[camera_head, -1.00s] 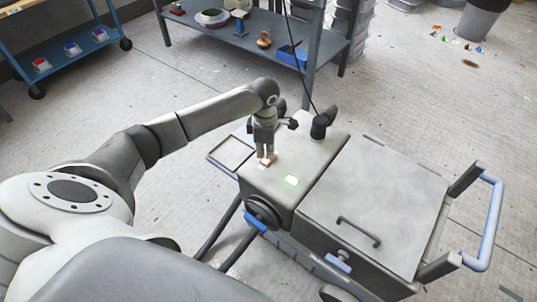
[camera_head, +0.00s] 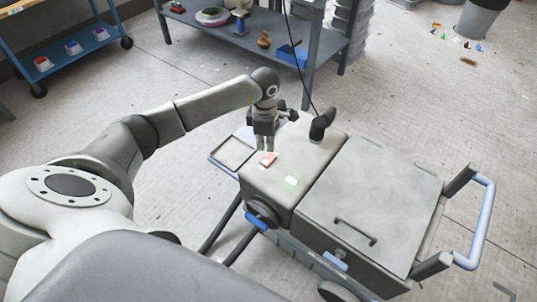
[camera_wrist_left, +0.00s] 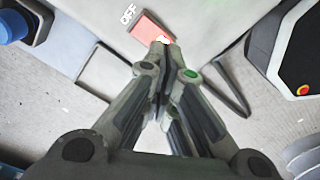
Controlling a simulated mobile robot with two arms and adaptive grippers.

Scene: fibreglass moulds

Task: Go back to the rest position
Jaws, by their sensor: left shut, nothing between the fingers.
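My left gripper (camera_head: 265,147) hangs pointing down over the top of a grey machine (camera_head: 312,155) in the head view. Its fingers are shut with nothing between them, and they also show in the left wrist view (camera_wrist_left: 165,50). A red button (camera_head: 268,159) lies just by the fingertips, and in the wrist view the red button (camera_wrist_left: 146,27) sits beside the word OFF. I cannot tell whether the fingertips touch it. A pale button with a green edge (camera_head: 291,181) lies nearer to me on the same top. My right gripper is not in view.
A black knob-like fitting (camera_head: 322,123) stands at the back of the machine top, near a hanging cable. A shallow tray (camera_head: 233,153) juts out left. A lidded box (camera_head: 375,205) with a blue handle (camera_head: 484,222) stands right. A shelf (camera_head: 270,35) stands behind on open floor.

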